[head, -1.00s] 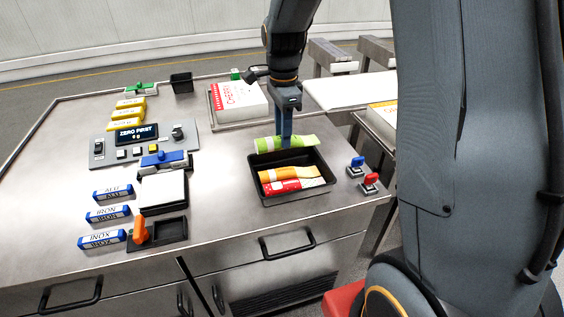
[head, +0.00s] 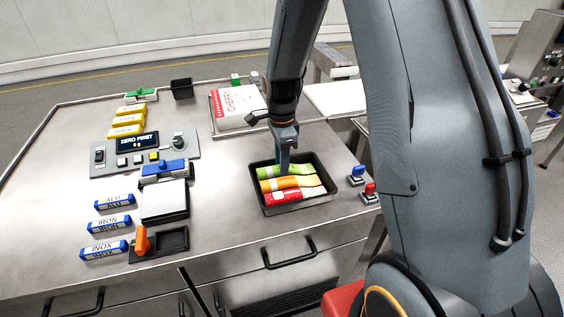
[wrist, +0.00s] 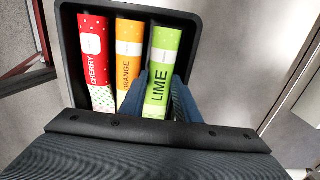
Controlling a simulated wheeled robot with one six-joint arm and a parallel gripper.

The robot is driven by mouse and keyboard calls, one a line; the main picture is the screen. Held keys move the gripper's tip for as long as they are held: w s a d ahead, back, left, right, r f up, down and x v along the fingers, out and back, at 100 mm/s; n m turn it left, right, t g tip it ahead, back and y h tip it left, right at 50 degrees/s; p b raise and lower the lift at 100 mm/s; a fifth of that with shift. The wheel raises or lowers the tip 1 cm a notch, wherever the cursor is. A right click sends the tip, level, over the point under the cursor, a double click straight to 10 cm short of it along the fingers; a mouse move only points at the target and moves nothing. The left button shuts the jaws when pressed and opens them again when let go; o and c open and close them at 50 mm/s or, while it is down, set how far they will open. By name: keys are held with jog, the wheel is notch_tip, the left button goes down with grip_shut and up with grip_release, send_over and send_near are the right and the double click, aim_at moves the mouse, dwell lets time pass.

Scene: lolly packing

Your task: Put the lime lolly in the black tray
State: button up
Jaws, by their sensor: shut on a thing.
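The black tray (head: 297,205) sits on the steel worktop. The green lime lolly (head: 311,169) lies in it along the far side, parallel to the others. The orange lolly (wrist: 128,50) lies in the middle and the red cherry lolly (wrist: 93,40) at the left. My gripper (head: 285,170) reaches down into the tray. In the wrist view my gripper (wrist: 159,95) has its blue fingers on both sides of the lime lolly, shut on it.
A box marked CHERRY (head: 238,106) stands behind the tray. Red and blue switches (head: 369,190) stand just right of it. A scale (head: 165,200), a display panel (head: 137,141) and labelled bars (head: 108,222) are to the left. Worktop between scale and tray is clear.

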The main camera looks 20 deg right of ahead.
jog(key=shift+f, duration=0.15)
jog(key=o, duration=0.8)
notch_tip(320, 180, up, 11)
jog(key=b, duration=0.3)
jog(key=shift+s+f+n+t, duration=0.15)
jog(key=shift+s+f+n, duration=0.5)
jog(key=shift+s+n, duration=2.45)
jog(key=shift+s+f+n+t, duration=0.1)
jog(key=shift+s+f+n, duration=0.55)
jog(key=shift+s+n, duration=2.45)
jog(key=shift+s+f+n+t, duration=0.15)
jog(key=shift+s+f+n, duration=0.5)
jog(key=shift+s+n, duration=2.45)
jog(key=shift+s+m, duration=0.2)
jog(key=shift+m, duration=0.1)
